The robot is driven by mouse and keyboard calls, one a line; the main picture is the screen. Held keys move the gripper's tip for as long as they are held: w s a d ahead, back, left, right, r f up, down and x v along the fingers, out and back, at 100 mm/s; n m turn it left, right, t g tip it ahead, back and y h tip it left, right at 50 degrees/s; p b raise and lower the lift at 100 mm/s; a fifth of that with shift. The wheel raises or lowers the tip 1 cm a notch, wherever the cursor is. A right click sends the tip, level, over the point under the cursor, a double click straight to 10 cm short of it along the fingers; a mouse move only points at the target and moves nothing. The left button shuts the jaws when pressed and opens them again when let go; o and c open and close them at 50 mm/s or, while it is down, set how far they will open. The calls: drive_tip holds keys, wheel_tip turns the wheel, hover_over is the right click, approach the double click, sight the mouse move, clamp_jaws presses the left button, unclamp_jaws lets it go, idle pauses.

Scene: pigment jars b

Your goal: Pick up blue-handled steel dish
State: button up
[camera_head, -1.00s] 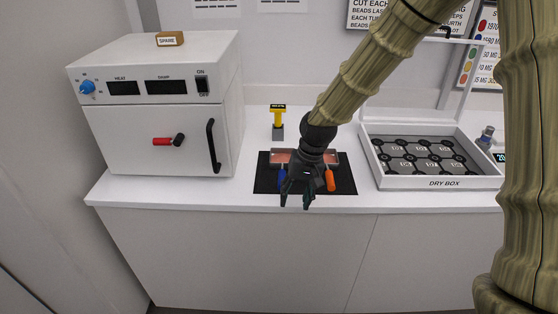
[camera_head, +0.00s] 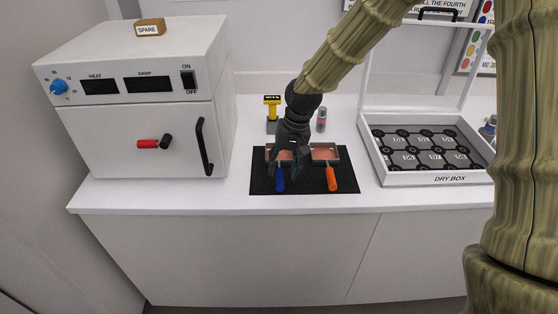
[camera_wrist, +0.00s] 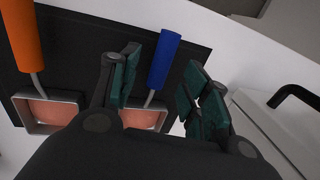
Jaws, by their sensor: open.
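The blue-handled steel dish lies on the black mat (camera_head: 310,201), its blue handle (camera_head: 280,181) pointing to the counter's front edge. Its square pan holds something pinkish; my gripper partly hides it in the head view. In the wrist view the blue handle (camera_wrist: 165,60) shows between my fingers, with the pan (camera_wrist: 143,118) partly behind the left finger. My gripper (camera_head: 286,172) is open and empty, fingers pointing down over this dish. In the wrist view the fingers (camera_wrist: 160,72) stand on either side of the handle; I cannot tell whether they touch it.
A similar orange-handled dish (camera_head: 331,179) lies just right on the mat. A white oven (camera_head: 145,135) stands left, an open dry box (camera_head: 440,178) right. A yellow-topped device (camera_head: 272,112) and a small bottle (camera_head: 321,120) stand behind. The counter's front strip is clear.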

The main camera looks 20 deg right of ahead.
sight(280, 176)
drive_tip(key=shift+s, duration=0.15)
drive_tip(key=shift+a+f, duration=0.1)
drive_tip(key=shift+f, duration=0.2)
drive_tip(key=shift+a+f+p, duration=0.25)
drive_tip(key=shift+f+p, duration=0.2)
drive_tip(key=shift+f, duration=0.7)
drive_tip(key=shift+a+f+p, duration=0.25)
drive_tip(key=shift+f+p, duration=0.15)
drive_tip(key=shift+f, duration=0.7)
clamp_jaws()
